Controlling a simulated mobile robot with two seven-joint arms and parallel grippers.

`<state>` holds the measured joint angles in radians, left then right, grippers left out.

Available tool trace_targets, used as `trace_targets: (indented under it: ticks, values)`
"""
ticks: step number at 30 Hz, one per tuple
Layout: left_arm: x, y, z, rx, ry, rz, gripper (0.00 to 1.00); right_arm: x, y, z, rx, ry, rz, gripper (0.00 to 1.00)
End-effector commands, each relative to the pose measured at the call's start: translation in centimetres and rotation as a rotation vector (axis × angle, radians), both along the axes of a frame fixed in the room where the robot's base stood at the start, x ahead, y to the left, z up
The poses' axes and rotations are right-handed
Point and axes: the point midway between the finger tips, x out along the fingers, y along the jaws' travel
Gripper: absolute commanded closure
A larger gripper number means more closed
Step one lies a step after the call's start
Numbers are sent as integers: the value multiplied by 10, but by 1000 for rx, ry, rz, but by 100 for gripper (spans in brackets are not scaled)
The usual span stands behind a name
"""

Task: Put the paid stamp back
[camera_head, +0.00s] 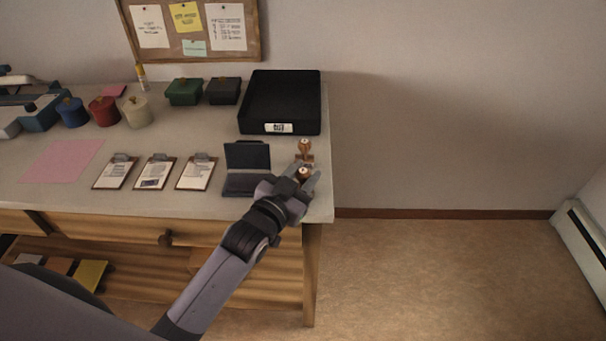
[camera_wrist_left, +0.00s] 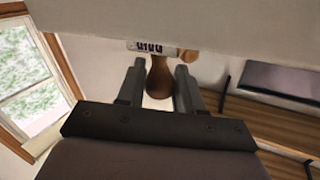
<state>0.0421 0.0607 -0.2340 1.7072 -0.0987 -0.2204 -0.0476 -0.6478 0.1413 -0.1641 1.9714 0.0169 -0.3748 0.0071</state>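A stamp with a rounded brown wooden handle (camera_head: 303,173) is between the fingers of my left gripper (camera_head: 302,182), near the table's front right corner. Beyond the handle is a white label (camera_wrist_left: 152,47) with dark letters, too small to read surely. The stamp's base is hidden in the head view. A second brown stamp (camera_head: 305,148) stands upright just behind. The open dark ink pad case (camera_head: 247,184) lies to the left. My right gripper is not visible.
A black tray (camera_head: 281,100) stands behind the stamps. Several clipboards (camera_head: 154,172) lie left of the ink pad. A green box (camera_head: 184,92) and coloured pots (camera_head: 136,112) stand farther back. The table's right edge is close to the gripper, with open floor (camera_head: 430,270) beyond.

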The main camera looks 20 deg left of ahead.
Motion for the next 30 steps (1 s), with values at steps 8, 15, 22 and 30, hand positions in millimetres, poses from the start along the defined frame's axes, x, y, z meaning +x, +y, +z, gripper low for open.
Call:
trace_targets:
  ticks: [8, 15, 22, 30]
  values:
    - [0, 0, 0, 0, 1, 0, 44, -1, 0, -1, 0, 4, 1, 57]
    - [-8, 2, 3, 0, 2, 0, 44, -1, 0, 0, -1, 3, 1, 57]
    - [-42, 9, 5, 1, 3, 1, 44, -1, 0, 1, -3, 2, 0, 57]
    - [-86, 18, 7, 1, 3, 0, 44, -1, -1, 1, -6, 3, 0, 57]
